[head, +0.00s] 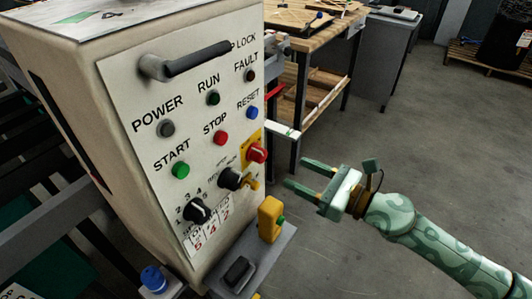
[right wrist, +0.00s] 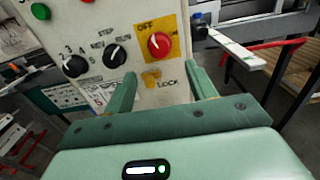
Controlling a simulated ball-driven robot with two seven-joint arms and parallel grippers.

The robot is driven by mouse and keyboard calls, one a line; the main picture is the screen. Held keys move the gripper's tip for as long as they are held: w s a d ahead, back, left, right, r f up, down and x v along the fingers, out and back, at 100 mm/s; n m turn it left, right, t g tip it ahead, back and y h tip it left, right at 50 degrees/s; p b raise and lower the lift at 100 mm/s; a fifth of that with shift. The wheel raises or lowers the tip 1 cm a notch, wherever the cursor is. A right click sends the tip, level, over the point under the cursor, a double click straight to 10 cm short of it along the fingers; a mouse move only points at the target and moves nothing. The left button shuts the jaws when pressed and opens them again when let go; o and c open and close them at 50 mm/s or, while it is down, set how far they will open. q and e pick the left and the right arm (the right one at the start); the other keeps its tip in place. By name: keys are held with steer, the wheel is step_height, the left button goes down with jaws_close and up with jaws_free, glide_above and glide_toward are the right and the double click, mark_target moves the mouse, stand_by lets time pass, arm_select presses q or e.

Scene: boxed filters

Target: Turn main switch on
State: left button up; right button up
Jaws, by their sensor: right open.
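The main switch (head: 257,153) is a red rotary knob on a yellow plate at the right edge of the white control panel. It also shows in the right wrist view (right wrist: 159,44), with "OFF" printed above it and "LOCK" below. The white mark on its knob looks tilted, but its exact setting is hard to tell. My right gripper (head: 297,173) is open and empty, to the right of the switch and apart from it. In the right wrist view its fingers (right wrist: 163,76) stand spread below the knob. My left gripper is out of view.
A yellow lock tab (right wrist: 152,79) sits below the switch. Black selector knobs (head: 197,211), a green start button (head: 180,170) and a red stop button (head: 221,138) are to the left. A dark handle (head: 190,61) juts out above. Open floor (head: 410,130) lies right.

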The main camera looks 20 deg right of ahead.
mark_target(264, 157)
steer(key=p+x, duration=0.2)
steer(key=x, duration=0.7)
steer(key=shift+w+a, duration=0.35)
steer(key=shift+a, duration=0.05)
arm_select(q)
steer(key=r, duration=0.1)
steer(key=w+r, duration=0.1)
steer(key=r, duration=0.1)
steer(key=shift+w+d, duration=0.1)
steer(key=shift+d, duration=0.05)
arm_select(e)
steer(key=c, duration=1)
